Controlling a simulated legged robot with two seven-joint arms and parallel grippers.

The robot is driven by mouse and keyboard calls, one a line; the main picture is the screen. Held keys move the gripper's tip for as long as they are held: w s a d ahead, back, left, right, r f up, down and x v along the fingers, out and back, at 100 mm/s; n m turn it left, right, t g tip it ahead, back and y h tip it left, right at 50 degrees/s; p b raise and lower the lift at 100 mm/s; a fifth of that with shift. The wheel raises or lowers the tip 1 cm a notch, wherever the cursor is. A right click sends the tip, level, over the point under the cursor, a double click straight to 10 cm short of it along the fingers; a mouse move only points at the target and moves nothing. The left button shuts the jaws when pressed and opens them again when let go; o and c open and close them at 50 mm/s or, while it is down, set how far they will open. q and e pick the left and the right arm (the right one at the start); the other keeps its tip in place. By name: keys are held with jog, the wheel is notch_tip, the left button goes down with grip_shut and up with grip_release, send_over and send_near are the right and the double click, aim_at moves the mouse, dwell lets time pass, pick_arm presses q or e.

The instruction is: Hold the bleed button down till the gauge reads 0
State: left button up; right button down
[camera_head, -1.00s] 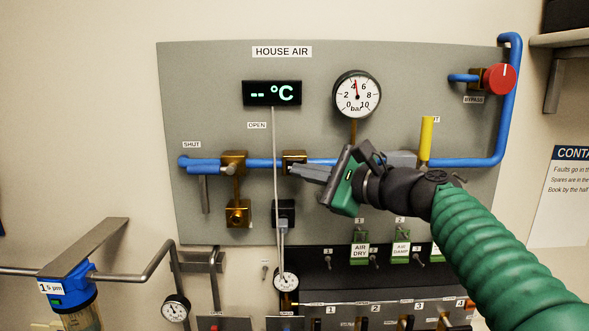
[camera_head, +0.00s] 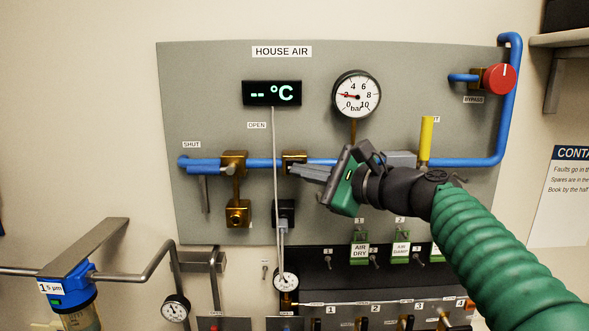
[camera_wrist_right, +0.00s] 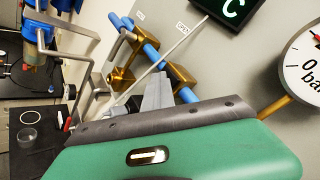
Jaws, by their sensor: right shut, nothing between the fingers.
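The round bar gauge (camera_head: 357,106) is at the upper middle of the grey panel. Its red needle points left, close to the 2. My right gripper (camera_head: 291,169) is shut and empty. Its fingertips are at the lower face of a brass block (camera_head: 296,156) on the blue pipe, and they appear to touch it. I cannot make out the bleed button; the fingers may cover it. In the right wrist view the shut fingers (camera_wrist_right: 160,88) reach toward the brass block (camera_wrist_right: 181,76), and part of the gauge (camera_wrist_right: 306,60) shows at right. My left gripper is not in view.
A thin cable hangs from the °C display (camera_head: 272,93) past my fingertips. A yellow lever (camera_head: 426,138) stands behind my right arm. A red bypass knob (camera_head: 499,79) is at upper right. Small valves and tags (camera_head: 360,250) lie below. The panel's upper left is clear.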

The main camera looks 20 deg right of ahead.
dwell(0.8)
jog(key=shift+s+a+b, duration=0.55)
jog(key=shift+s+b, duration=0.05)
jog(key=shift+s, duration=0.05)
jog(key=shift+s+f, duration=0.1)
jog(key=s+b, duration=0.1)
jog(key=s+a+b, duration=0.1)
jog(key=s, duration=0.1)
jog(key=s+b, duration=0.1)
jog(key=shift+s+a, duration=0.25)
jog(key=shift+s, duration=0.1)
